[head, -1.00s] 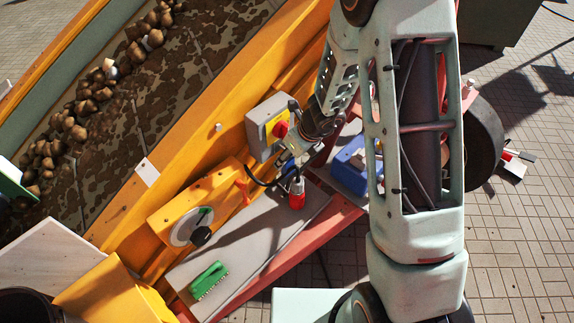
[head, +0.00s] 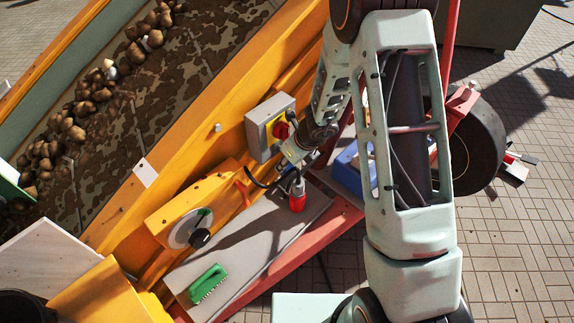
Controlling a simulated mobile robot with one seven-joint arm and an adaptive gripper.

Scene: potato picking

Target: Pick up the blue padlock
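My gripper (head: 298,160) is at the end of my arm, just right of the grey switch box and above the grey shelf. It is small and partly hidden by my wrist, so I cannot tell whether its fingers are open or shut. I cannot clearly make out a blue padlock; it may be hidden at my gripper or behind my arm. A blue box (head: 346,172) lies right of my gripper, partly covered by my arm.
The grey switch box (head: 258,132) with a red knob is on the yellow machine side. A red connector (head: 297,195) and a green brush (head: 208,284) are on the grey shelf (head: 250,240). A dial (head: 186,230) is left. Potatoes (head: 75,130) lie on the belt.

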